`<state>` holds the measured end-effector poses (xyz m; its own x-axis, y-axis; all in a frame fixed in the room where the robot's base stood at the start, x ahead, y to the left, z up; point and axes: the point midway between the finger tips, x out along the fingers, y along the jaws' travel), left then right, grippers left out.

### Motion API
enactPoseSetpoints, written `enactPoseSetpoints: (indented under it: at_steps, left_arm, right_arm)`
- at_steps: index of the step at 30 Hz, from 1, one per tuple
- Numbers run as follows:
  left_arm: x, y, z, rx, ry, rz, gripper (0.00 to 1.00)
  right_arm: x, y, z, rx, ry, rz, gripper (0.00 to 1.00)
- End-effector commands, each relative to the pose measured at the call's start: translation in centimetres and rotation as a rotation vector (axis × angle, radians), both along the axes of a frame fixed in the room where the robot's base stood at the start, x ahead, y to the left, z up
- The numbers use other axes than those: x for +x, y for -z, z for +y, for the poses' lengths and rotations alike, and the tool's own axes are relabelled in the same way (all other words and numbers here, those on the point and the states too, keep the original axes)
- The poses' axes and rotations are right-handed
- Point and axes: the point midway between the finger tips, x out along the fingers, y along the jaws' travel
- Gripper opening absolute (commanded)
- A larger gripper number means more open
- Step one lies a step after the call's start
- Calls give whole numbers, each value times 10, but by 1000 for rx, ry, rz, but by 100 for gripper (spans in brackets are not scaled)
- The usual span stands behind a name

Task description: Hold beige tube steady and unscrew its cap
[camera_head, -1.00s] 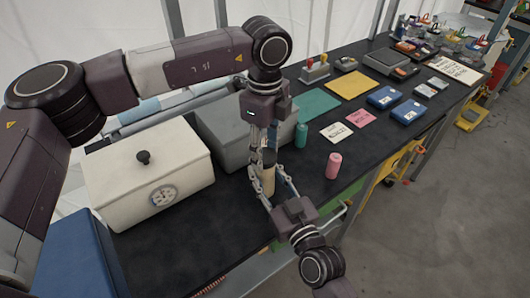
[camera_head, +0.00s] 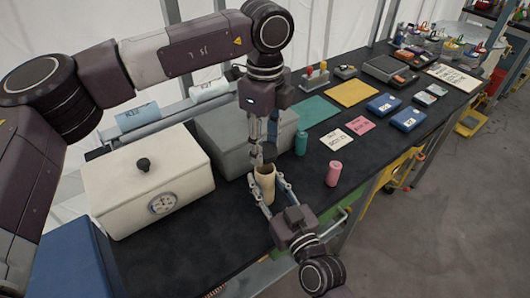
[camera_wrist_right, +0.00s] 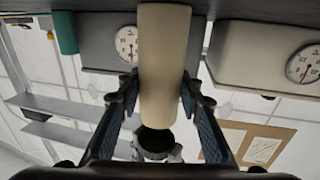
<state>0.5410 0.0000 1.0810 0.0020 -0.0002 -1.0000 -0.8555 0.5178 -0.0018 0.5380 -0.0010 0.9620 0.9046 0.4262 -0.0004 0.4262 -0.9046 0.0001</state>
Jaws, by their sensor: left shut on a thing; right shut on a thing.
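The beige tube (camera_head: 266,188) stands upright near the front of the dark table, with its top rim showing. My right gripper (camera_head: 268,199) is shut around its sides from the front. The dark cap (camera_head: 269,153) is just above the tube's top and looks apart from it. My left gripper (camera_head: 262,152) points down from above and is shut on the cap. In the right wrist view the picture is upside down: the tube (camera_wrist_right: 163,60) is between my right gripper's fingers (camera_wrist_right: 160,90), and the dark cap (camera_wrist_right: 155,140) shows beyond its lower end.
A cream lidded box (camera_head: 120,195) with a dial stands at left, and a grey box (camera_head: 225,140) stands close behind the tube. A teal cylinder (camera_head: 301,143) and a pink cylinder (camera_head: 333,174) stand to the right. Cards and blue boxes (camera_head: 408,115) lie farther along the table.

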Motion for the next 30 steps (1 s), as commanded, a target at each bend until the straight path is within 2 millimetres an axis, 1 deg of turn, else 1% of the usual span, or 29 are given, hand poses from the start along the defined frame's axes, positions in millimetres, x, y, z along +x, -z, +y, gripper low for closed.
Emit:
enactPoseSetpoints:
  at_steps: [1, 3, 8, 9, 14, 23, 26, 29, 30]
  left_arm:
    - [0, -6, 0, 0, 0, -1, 10]
    - [0, -9, 0, 0, 0, 0, 10]
    - [0, -9, 0, -1, 0, 1, 10]
    - [0, -9, 0, -1, 0, 1, 10]
    - [0, -8, 0, 1, 0, 1, 10]
    - [0, -8, 0, 1, 0, 1, 10]
    - [0, -8, 0, 1, 0, 1, 10]
    - [0, -8, 0, 1, 0, 1, 10]
    - [0, -8, 0, 1, 0, 1, 10]
  right_arm:
    - [0, 0, 0, 0, 0, 1, 0]
    - [0, 0, 0, 0, 0, 1, 0]
    - [0, 0, 0, 0, 0, 1, 0]
    - [0, 0, 0, 0, 0, 1, 37]
    - [0, 0, 0, 0, 0, 1, 54]
    - [-1, 0, -1, 0, 0, 1, 54]
    - [-9, 1, -4, -1, 0, 2, 54]
    - [-23, 2, -11, -4, -1, 3, 54]
    - [-31, 1, -14, -3, -2, 3, 54]
